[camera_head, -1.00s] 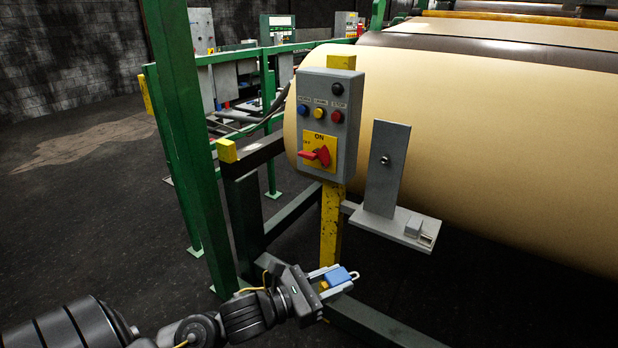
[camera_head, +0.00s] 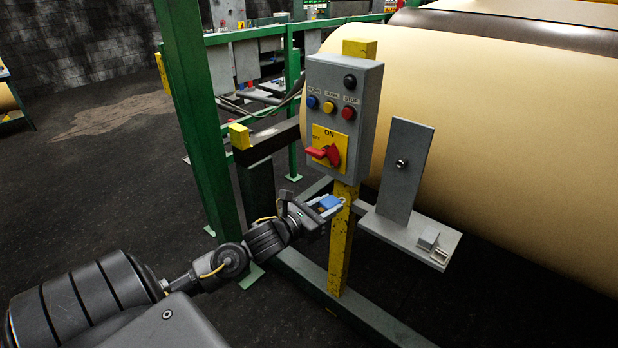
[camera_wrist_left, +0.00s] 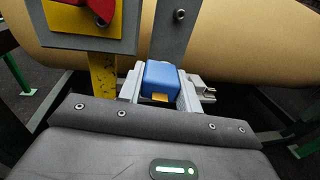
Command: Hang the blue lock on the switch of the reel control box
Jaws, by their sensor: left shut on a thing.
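The blue lock (camera_head: 329,203) is held between the fingers of my left gripper (camera_head: 326,206), with its metal shackle pointing right, in front of the yellow post. The blue lock (camera_wrist_left: 161,80) also shows in the left wrist view, between both fingers of the left gripper (camera_wrist_left: 160,90). The grey reel control box (camera_head: 366,100) stands on the post above the gripper. Its red switch (camera_head: 324,153) sits on a yellow plate under the buttons, above the lock and apart from it. The switch (camera_wrist_left: 102,8) shows at the top left of the wrist view. My right gripper is not in view.
A grey bracket (camera_head: 402,180) with a shelf (camera_head: 388,231) carrying a small grey lock-like piece (camera_head: 429,239) stands right of the box. A green post (camera_head: 190,120) stands to the left. The large tan roll (camera_head: 480,130) lies behind.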

